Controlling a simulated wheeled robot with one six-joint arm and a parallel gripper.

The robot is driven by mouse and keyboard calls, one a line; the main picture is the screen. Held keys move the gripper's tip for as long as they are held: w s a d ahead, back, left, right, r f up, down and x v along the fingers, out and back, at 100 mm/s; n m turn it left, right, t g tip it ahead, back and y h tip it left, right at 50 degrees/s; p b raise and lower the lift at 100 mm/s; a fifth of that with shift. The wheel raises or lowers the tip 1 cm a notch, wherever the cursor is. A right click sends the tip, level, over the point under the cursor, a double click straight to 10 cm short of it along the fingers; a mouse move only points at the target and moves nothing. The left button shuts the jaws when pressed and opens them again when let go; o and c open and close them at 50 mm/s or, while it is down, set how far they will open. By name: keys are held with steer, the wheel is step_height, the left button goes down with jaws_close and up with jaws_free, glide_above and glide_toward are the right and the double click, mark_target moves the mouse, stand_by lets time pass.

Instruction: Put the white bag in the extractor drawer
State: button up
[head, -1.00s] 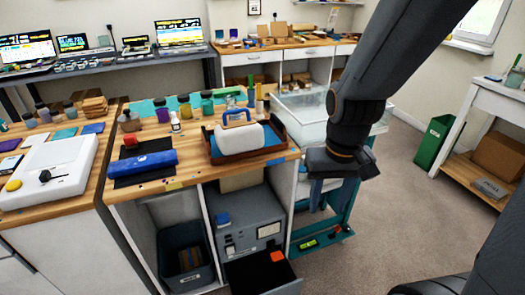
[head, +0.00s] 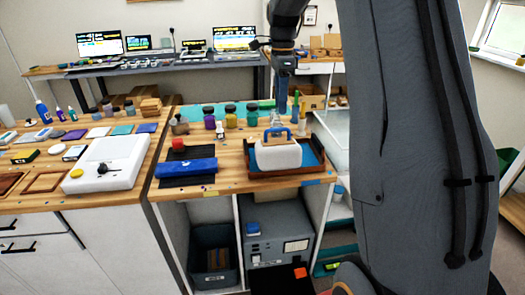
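The white bag (head: 278,157), with a blue handle (head: 277,133) on top, sits upright in a shallow tray (head: 316,155) on the wooden worktop. The grey extractor (head: 276,228) stands in the compartment below. Its dark drawer (head: 275,283) is pulled out at the bottom, with an orange patch at its right. My gripper (head: 277,118) points down above or just behind the bag's handle. Its fingertips are small and partly lost against the background, so I cannot tell whether they are open or touch the handle.
A blue roll (head: 186,170) lies on a dark mat left of the tray. Several bottles (head: 230,116) stand behind it. A dark bin (head: 214,250) fills the compartment left of the extractor. A white device (head: 110,163) sits on the left counter. My arm covers much of the right side.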

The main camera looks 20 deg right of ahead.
steer(key=shift+a+f+p, duration=0.2)
steer(key=shift+f+p, duration=0.05)
steer(key=shift+f, duration=0.4)
steer(key=shift+a+f+p, duration=0.2)
steer(key=shift+f, duration=0.4)
steer(key=f, duration=0.1)
steer(key=f+p, duration=0.2)
steer(key=f, duration=0.1)
steer(key=shift+s+a, duration=0.2)
steer(key=shift+s, duration=0.05)
steer(key=shift+f, duration=0.5)
jaws_close()
